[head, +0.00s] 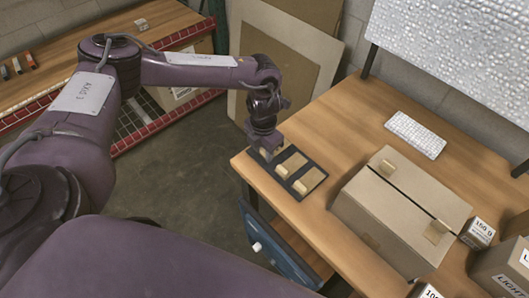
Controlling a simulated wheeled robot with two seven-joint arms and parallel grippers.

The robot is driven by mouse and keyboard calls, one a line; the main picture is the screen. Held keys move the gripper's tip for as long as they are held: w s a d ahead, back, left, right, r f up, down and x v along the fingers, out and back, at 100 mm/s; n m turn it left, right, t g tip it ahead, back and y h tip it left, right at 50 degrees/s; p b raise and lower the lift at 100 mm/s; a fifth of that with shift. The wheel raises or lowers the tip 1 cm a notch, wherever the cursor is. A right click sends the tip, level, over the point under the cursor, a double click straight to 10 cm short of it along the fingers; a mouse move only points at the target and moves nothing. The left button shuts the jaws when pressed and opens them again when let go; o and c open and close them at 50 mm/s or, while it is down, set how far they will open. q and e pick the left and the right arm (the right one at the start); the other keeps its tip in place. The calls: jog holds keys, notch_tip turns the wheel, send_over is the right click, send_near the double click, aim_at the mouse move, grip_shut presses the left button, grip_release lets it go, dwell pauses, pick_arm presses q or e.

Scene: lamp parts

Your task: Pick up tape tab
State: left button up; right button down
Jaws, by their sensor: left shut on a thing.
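A black tray (306,163) with tan compartments lies at the left corner of the wooden table. One tan tape tab (281,171) sits at the front of its middle compartment, and another tape tab (300,187) sits in the right one. My left gripper (266,152) points down over the tray's left compartment and is shut on a tape tab, which the fingers mostly hide. My right gripper is out of view.
The closed cardboard box (390,212) stands right of the tray, with a dark seam across its top. A white keyboard (415,134) lies behind it. Small labelled boxes (478,232) crowd the right edge. A blue drawer (280,250) stands open below the table.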

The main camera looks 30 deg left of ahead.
pick_arm(q)
notch_tip(320, 180, up, 18)
jog(key=shift+r, duration=0.25)
dwell(1.1)
